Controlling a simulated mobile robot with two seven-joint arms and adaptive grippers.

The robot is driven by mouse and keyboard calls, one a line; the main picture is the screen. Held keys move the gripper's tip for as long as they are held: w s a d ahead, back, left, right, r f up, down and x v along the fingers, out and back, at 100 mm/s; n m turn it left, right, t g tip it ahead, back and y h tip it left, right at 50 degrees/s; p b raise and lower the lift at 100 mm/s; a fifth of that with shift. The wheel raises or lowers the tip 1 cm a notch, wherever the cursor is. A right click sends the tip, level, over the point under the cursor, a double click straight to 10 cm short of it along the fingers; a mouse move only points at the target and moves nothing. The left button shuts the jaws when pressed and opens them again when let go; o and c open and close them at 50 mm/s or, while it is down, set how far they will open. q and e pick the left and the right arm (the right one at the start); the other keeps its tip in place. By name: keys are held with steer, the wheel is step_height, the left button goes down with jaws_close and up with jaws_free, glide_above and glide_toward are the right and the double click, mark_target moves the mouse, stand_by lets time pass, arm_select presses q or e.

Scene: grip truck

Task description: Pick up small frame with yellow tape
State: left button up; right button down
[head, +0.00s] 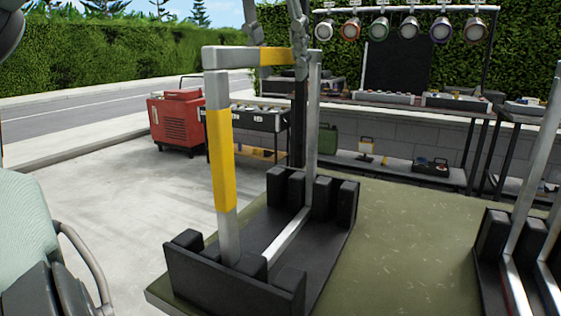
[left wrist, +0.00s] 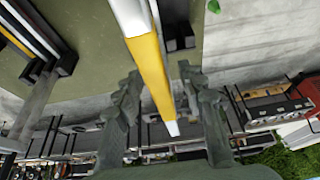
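The small frame (head: 219,92) is a grey square-bar frame with yellow tape on its near upright and on its top bar. It stands upright in a black slotted rack (head: 235,292) on a green surface. My left gripper (head: 279,58) comes down from above at the top bar, with fingers apart near its taped part. In the left wrist view, the left gripper (left wrist: 160,75) is open, and a yellow-taped bar of the small frame (left wrist: 148,65) runs between the fingers with gaps on both sides. I cannot tell how deep the bar sits. My right gripper is not in view.
A second black rack (head: 490,238) with grey bars stands at the right edge. Bare green surface (head: 405,235) lies between the racks. A red machine (head: 176,123) and a work table (head: 400,103) with lamps above stand farther back.

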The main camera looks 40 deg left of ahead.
arm_select(q)
steer(key=shift+c, duration=0.4)
jaws_close()
steer(key=shift+r, duration=0.15)
